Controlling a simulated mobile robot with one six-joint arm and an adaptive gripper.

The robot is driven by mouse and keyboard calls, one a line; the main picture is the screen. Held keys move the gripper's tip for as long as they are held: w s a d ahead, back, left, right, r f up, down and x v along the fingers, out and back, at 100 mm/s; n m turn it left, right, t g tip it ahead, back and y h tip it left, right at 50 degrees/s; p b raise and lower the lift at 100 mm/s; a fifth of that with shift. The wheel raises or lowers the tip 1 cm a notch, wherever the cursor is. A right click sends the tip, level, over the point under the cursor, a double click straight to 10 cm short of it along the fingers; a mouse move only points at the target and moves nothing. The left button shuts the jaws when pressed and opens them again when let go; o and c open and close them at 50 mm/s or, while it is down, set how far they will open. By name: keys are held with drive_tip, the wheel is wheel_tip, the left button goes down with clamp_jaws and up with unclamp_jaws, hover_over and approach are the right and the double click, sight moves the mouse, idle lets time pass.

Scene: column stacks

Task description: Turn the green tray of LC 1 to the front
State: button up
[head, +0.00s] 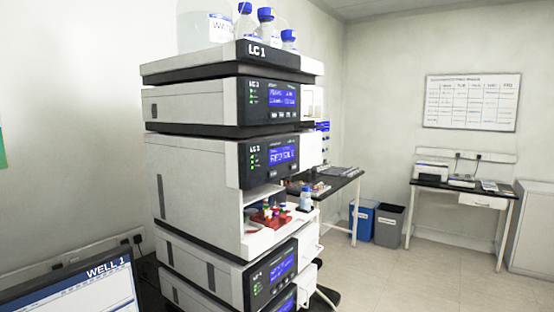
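The LC 1 stack (190,185) stands in the left half of the head view, with its label on the top module. An open bay (262,238) low in its front shows a red tray (270,217) with small coloured vials or caps, some of them red and yellow-green. I cannot make out a green tray; the inside and back of the bay are partly hidden by the housing. My gripper is not in view.
Blue-capped bottles (266,22) stand on top of the stack. A monitor (85,295) is at the lower left. A dark bench (335,184) with items stands behind the stack. Blue (363,222) and grey bins (389,226) and a printer table (470,192) are farther right. The floor at right is clear.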

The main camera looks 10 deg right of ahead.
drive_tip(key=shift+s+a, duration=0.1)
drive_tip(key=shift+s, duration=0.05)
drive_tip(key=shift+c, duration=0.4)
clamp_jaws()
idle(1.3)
